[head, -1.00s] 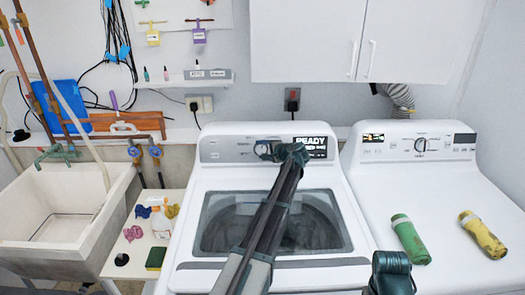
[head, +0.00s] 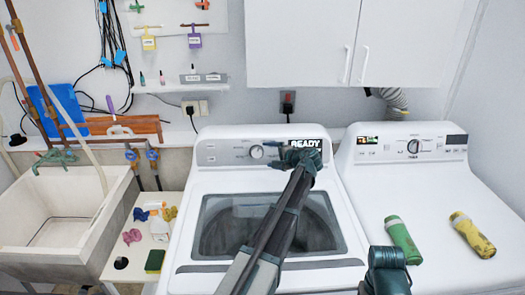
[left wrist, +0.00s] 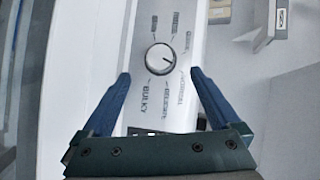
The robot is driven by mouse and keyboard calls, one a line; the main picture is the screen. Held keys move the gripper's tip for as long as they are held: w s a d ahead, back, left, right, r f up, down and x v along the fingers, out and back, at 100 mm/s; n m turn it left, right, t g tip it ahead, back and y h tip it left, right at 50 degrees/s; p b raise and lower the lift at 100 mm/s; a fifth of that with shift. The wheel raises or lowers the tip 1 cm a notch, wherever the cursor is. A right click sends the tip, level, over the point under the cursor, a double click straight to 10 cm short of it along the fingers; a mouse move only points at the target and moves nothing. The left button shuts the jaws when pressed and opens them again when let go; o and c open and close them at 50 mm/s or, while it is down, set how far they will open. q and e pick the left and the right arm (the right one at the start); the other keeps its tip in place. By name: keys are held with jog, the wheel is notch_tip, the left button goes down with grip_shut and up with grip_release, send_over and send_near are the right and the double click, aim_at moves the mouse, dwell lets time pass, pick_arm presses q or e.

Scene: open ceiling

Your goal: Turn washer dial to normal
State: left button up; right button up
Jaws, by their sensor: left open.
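The washer (head: 270,265) stands in the middle of the head view, with a round dial (head: 257,152) on its back panel. The dial (left wrist: 159,59) also shows in the left wrist view as a light knob with printed labels around it; one reads BULKY. Its exact setting is hard to read. My left gripper (head: 285,153) is at the panel, just right of the dial in the head view. In the left wrist view its blue fingers (left wrist: 160,75) are open, one on each side of the panel below the dial, apart from the knob with nothing between them.
A READY display (head: 306,144) sits right of the dial, partly covered by my left gripper. A sink (head: 65,215) is at the left.

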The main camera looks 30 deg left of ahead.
pick_arm(q)
jog(key=p+v, duration=0.1)
jog(key=v, duration=0.4)
jog(key=shift+s+d+r, duration=0.1)
jog(key=shift+d, duration=0.05)
pick_arm(e)
notch_tip(320, 180, up, 2)
dwell(0.3)
